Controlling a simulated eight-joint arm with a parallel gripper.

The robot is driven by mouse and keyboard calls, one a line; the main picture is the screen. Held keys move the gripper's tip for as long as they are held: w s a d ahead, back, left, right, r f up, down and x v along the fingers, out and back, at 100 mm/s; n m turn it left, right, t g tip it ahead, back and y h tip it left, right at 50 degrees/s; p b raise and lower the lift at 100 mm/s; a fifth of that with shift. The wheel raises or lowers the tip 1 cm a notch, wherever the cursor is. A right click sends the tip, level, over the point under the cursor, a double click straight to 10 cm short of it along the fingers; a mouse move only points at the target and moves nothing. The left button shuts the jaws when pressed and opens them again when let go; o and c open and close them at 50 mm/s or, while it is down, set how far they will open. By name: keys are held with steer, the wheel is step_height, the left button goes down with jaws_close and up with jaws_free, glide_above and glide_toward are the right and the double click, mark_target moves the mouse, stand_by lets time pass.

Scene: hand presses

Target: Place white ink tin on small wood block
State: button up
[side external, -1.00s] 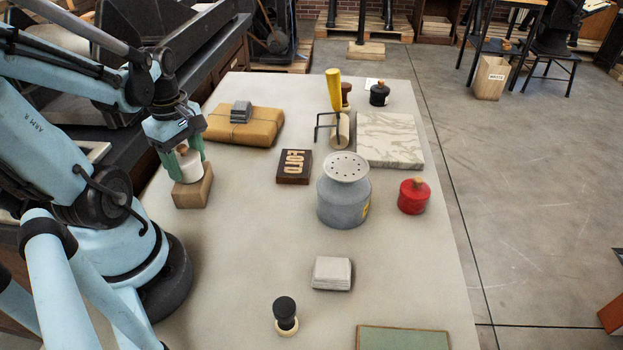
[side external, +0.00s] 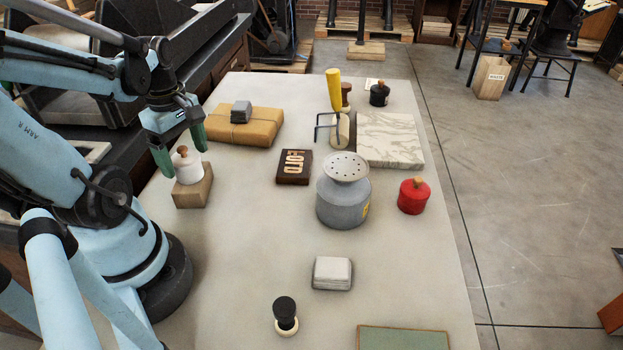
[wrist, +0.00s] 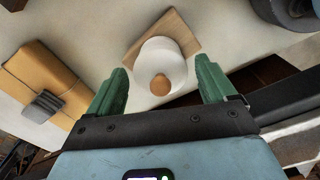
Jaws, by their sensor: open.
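The white ink tin (side external: 188,168) with its round wooden knob stands upright on the small wood block (side external: 193,190) at the table's left side. In the wrist view the tin (wrist: 162,58) rests on the block (wrist: 184,32), which shows around its far and right sides. My gripper (side external: 178,160) has green fingers and is open and empty. In the wrist view its fingertips (wrist: 161,76) are spread apart to either side of the tin's near edge, clear of the tin.
A brown paper parcel (side external: 243,128) with a grey block (side external: 241,112) on it lies behind. A dark letter block (side external: 294,166), a grey perforated-top can (side external: 342,200) and a red tin (side external: 413,197) stand to the right.

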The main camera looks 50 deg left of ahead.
step_height(320, 180, up, 10)
steer(key=shift+r, duration=0.1)
steer(key=shift+w+d+m, duration=0.2)
steer(key=shift+w+m, duration=0.15)
steer(key=shift+m, duration=0.15)
steer(key=w+d+f+m+t, duration=0.2)
steer(key=w+d+m, duration=0.4)
steer(key=m, duration=0.4)
steer(key=w+d+f+m+t, duration=0.2)
steer(key=w+d+m+t, duration=0.3)
steer(key=d+m, duration=0.4)
steer(key=w+m, duration=0.1)
steer(key=m, duration=0.1)
steer(key=shift+w+m, duration=0.2)
steer(key=shift+m, duration=0.1)
